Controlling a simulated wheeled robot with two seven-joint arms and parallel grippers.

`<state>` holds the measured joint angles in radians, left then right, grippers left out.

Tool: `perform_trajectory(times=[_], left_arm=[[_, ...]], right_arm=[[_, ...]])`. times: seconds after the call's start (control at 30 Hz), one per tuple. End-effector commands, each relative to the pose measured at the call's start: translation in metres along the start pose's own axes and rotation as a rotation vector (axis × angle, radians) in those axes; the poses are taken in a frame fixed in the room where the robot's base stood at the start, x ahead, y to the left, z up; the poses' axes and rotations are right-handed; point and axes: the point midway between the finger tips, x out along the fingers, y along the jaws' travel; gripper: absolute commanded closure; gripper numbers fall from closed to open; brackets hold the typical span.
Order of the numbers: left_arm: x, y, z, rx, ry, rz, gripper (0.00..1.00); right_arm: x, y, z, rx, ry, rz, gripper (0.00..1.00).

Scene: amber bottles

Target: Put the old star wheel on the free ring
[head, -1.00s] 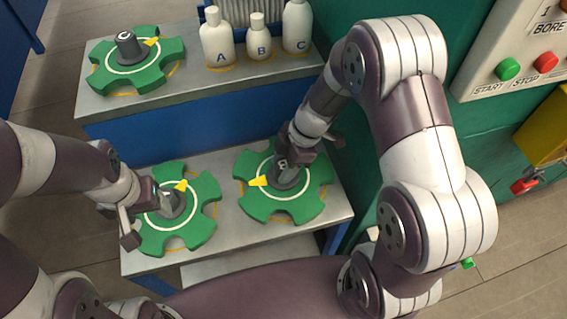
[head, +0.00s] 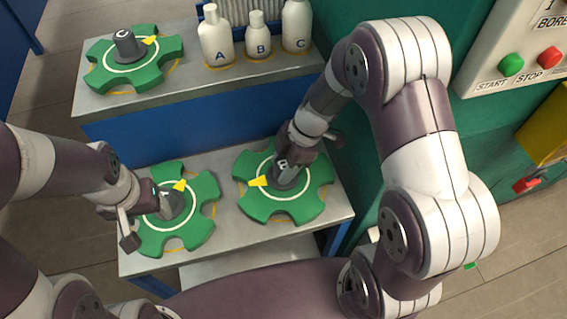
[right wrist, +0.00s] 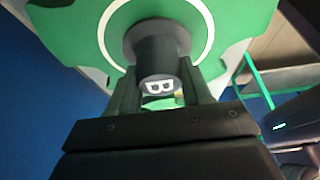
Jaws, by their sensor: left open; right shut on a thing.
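Three green star wheels with white circles, yellow pointers and dark hubs are in the head view. Wheel B (head: 310,201) lies on the right of the lower shelf. My right gripper (head: 290,165) is shut on its hub, and the letter B shows between the fingers in the right wrist view (right wrist: 160,85). Wheel A (head: 203,222) lies on the left of the lower shelf. My left gripper (head: 150,212) is open at its hub and partly covers it. Wheel C (head: 165,71) lies on the upper shelf, clear of both grippers. I cannot make out an empty ring.
White bottles A (head: 217,42), B (head: 258,42) and C (head: 296,28) stand at the back of the upper shelf (head: 215,90). The lower shelf (head: 240,245) is bare at its front edge. A green machine with a button panel (head: 530,75) stands at the right.

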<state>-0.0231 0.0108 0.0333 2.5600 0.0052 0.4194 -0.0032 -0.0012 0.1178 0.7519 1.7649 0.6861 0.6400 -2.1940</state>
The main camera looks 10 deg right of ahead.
Motion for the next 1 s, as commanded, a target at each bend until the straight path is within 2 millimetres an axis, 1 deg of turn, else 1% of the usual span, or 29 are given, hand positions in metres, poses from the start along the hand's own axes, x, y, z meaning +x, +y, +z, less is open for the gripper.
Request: perform_trajectory(times=[0.47, 0.5, 0.57, 0.6, 0.87, 0.97, 1.0], left_arm=[[0.007, 0.000, 0.001, 0.000, 0.000, 0.000, 0.32], [0.007, 0.000, 0.001, 0.000, 0.000, 0.000, 0.32], [0.006, 0.000, 0.001, 0.000, 0.000, 0.000, 0.32], [0.006, 0.000, 0.001, 0.000, 0.000, 0.000, 0.32], [0.006, 0.000, 0.001, 0.000, 0.000, 0.000, 0.32], [0.004, 0.000, 0.001, 0.000, 0.000, 0.000, 0.32], [0.003, 0.000, 0.000, 0.000, 0.000, 0.000, 0.32]], right_arm=[[0.004, 0.001, 0.001, -0.001, 0.000, 0.002, 0.94], [0.003, 0.001, 0.001, -0.001, 0.000, 0.002, 0.44], [0.003, 0.000, 0.001, -0.001, 0.000, 0.001, 0.25], [0.003, 0.000, 0.001, -0.001, 0.000, 0.001, 0.21], [0.003, 0.000, 0.002, 0.000, 0.000, -0.001, 0.21], [-0.011, 0.001, 0.001, -0.001, 0.000, 0.002, 0.21], [-0.020, 0.001, 0.001, 0.000, 0.000, 0.004, 0.21]])
